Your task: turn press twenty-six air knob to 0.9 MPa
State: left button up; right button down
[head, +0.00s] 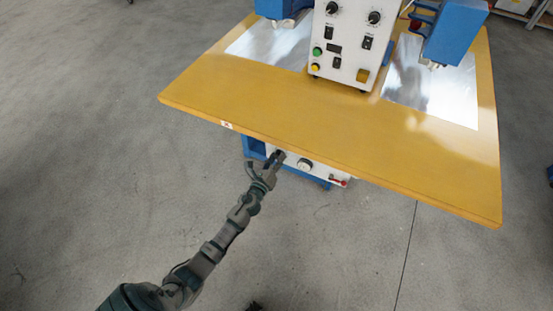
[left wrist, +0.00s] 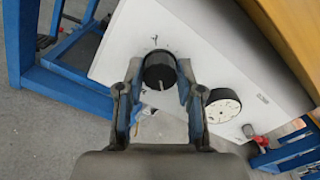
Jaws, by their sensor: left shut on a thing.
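The press's white front panel (left wrist: 205,50) sits under the yellow table, and its lower part shows in the head view (head: 320,172). A black round knob (left wrist: 160,70) with a pale pointer line stands out from this panel. My left gripper (left wrist: 157,88) has its two fingers on either side of the knob and is shut on it. In the head view my left gripper (head: 275,158) reaches in under the table edge, and the knob is mostly hidden there. A round white gauge (left wrist: 223,106) is right of the knob, its reading too small to tell. My right gripper is not in view.
A red valve handle (left wrist: 258,141) is right of the gauge. Blue frame legs (left wrist: 60,85) stand at left. The grey floor in front is clear.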

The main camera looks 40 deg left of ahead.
pick_arm(q)
jog(key=shift+s+d+f, duration=0.1)
jog(key=shift+f, duration=0.35)
jog(key=o, duration=1.1)
jog(key=shift+c, duration=0.2)
jog(key=shift+o, duration=0.5)
jog(key=shift+r, duration=0.15)
jog(key=v, duration=1.1)
jog(key=shift+s, duration=0.35)
